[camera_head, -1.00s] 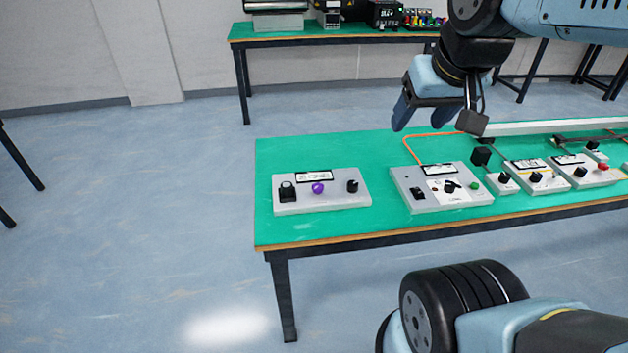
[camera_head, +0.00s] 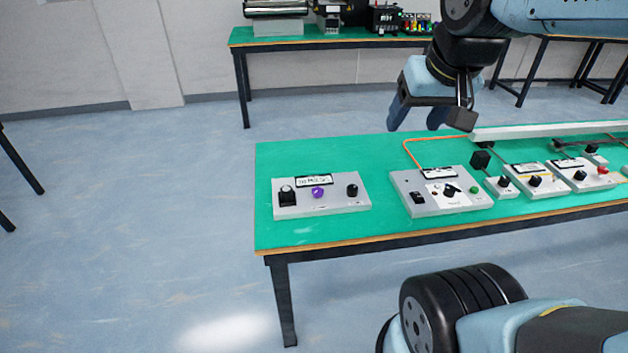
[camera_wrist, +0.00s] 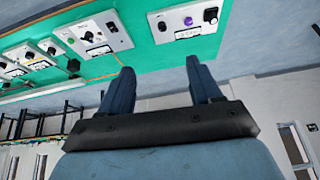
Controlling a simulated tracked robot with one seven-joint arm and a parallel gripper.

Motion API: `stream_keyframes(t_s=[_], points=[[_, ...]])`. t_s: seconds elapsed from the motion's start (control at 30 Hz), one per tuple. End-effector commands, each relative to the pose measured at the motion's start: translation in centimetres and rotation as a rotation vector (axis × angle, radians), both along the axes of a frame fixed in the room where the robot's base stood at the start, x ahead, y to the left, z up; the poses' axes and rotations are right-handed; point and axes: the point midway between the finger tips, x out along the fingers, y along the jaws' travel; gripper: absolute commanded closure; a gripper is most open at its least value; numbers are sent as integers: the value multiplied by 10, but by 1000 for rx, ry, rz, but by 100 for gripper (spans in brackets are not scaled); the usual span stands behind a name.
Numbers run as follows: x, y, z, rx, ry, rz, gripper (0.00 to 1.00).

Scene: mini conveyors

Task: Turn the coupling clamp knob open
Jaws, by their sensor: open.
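A grey control box (camera_head: 335,207) stands at the left end of the green table. It carries a black knob (camera_head: 287,197), a purple knob (camera_head: 318,193) and another black knob (camera_head: 352,191). A second grey box (camera_head: 432,208) to its right has a black dial knob (camera_head: 449,190). The labels are too small to read, so I cannot tell which knob is the coupling clamp knob. My gripper (camera_head: 416,117) is open and empty, above the table's far part, apart from all knobs. In the wrist view its fingers (camera_wrist: 160,70) are spread, with the purple knob (camera_wrist: 188,21) beyond them.
More small control boxes (camera_head: 538,186) with knobs stand along the table to the right. An orange cable (camera_head: 404,151) and a pale rail (camera_head: 540,130) lie near the far edge. The green tabletop (camera_head: 330,154) behind the left box is clear. A second table (camera_head: 320,38) stands behind.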

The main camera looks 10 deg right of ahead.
Motion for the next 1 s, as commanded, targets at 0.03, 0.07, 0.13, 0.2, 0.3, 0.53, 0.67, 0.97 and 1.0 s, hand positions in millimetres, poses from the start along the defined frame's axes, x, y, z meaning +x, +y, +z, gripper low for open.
stream_keyframes(t_s=[0.03,0.07,0.13,0.2,0.3,0.53,0.67,0.97,1.0], points=[[9,2,-2,19,19,-17,36],[15,3,-3,32,28,-31,36],[30,6,-6,66,54,-71,36],[45,9,-9,99,81,-113,36],[67,14,-17,140,121,-178,36],[117,29,-40,215,210,-335,36],[144,39,-58,243,259,-428,36],[201,65,-112,274,357,-655,36],[208,69,-120,274,368,-686,36]])
